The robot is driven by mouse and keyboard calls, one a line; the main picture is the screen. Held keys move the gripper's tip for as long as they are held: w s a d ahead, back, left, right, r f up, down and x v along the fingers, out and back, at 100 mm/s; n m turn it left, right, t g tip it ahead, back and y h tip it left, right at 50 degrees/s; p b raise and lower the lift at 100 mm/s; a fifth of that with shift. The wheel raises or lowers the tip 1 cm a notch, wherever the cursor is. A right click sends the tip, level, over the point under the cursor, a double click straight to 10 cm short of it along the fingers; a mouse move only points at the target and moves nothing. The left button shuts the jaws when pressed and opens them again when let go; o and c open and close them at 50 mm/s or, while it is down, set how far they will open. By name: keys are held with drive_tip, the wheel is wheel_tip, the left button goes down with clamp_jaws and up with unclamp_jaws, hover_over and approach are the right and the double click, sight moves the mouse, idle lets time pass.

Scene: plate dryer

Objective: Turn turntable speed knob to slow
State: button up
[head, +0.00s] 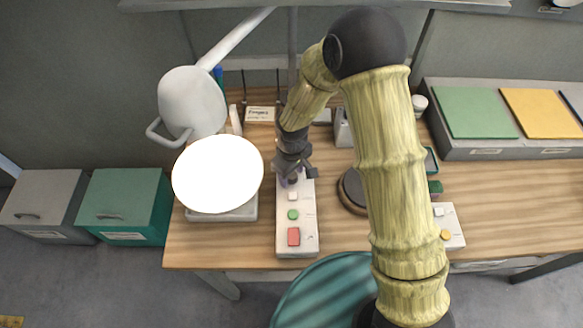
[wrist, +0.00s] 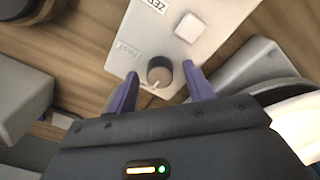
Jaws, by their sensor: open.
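A dark round knob (wrist: 160,72) with a pale mark at its lower edge sits on a light control panel (wrist: 150,30) in the wrist view. A small label lies beside the knob, too blurred to read as a speed setting. My gripper (wrist: 160,75) is open, its two purple fingers on either side of the knob; I cannot tell whether they touch it. In the head view my gripper (head: 294,178) is at the far end of the panel (head: 311,222) and largely hides the knob. A round dark-and-wood disc (head: 350,190) right of the panel is partly behind my arm.
The panel also has a white button (head: 292,196), a green button (head: 293,214) and a red button (head: 293,236). A lamp (head: 192,100) and a bright white disc (head: 218,174) stand close on the left. Another panel (head: 453,222) is at right, beyond my arm.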

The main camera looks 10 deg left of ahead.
sight(292, 175)
wheel_tip(292, 175, up, 17)
drive_tip(key=b, duration=0.1)
drive_tip(key=shift+r+b, duration=0.2)
drive_tip(key=shift+b, duration=0.2)
idle(0.4)
drive_tip(key=s+d+m+t, duration=0.1)
drive_tip(key=d+m, duration=0.3)
drive_tip(key=d, duration=0.4)
drive_tip(key=s+d+m, duration=0.4)
drive_tip(key=d, duration=0.5)
drive_tip(key=s+d+f+m+t, duration=0.1)
drive_tip(key=s+d+m, duration=0.1)
drive_tip(key=d, duration=0.6)
drive_tip(key=shift+s+d+m+t, duration=0.15)
drive_tip(key=shift+d+m+t, duration=0.15)
drive_tip(key=shift+m, duration=0.6)
